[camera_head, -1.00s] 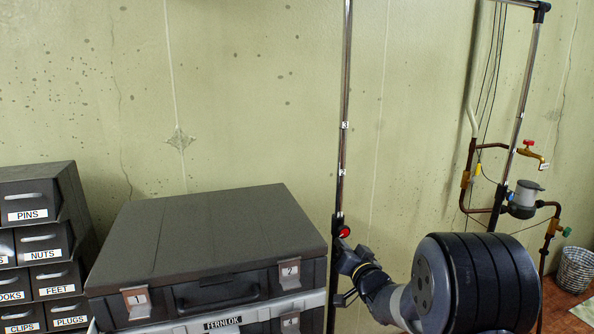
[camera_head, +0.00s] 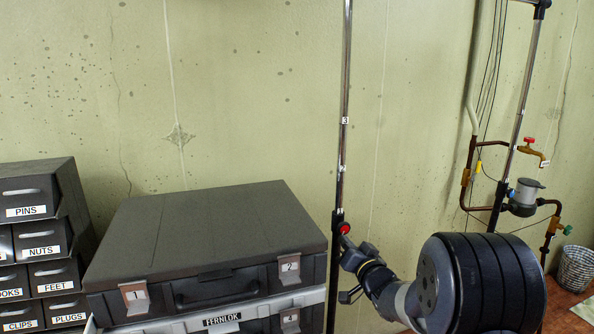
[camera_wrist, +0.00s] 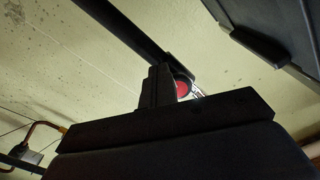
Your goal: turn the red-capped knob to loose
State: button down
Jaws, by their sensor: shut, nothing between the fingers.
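The red-capped knob (camera_head: 344,228) sits on a clamp on the upright metal pole, right of the dark case. Its round red cap also shows in the wrist view (camera_wrist: 183,88), partly hidden behind the fingers. My gripper (camera_head: 347,241) is just below and to the right of the cap in the head view. In the wrist view its fingers (camera_wrist: 158,82) are together with nothing between them, and they overlap the cap's left edge. I cannot tell whether they touch the knob. A small pale label beside the cap shows in part in the wrist view, too small to read.
A dark case (camera_head: 205,235) on a grey case marked FERNLOK stands left of the pole (camera_head: 343,140). Labelled drawers (camera_head: 40,240) are at far left. A second pole with copper pipes, a red-handled tap (camera_head: 529,145) and a basket (camera_head: 577,268) are at right.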

jog(key=b+v, duration=0.1)
jog(key=v, duration=0.5)
jog(key=shift+f, duration=0.3)
jog(key=shift+s, duration=0.1)
jog(key=w+n+p, duration=0.1)
jog(key=n, duration=0.1)
jog(key=w+a+n+p, duration=0.1)
jog(key=w+n, duration=0.1)
jog(key=w+a+n+p, duration=0.1)
jog(key=w+n+p, duration=0.1)
jog(key=shift+a+r, duration=0.1)
jog(key=shift+w+a, duration=0.1)
jog(key=shift+w, duration=0.25)
dwell(0.6)
jog(key=shift+r, duration=0.45)
dwell(0.6)
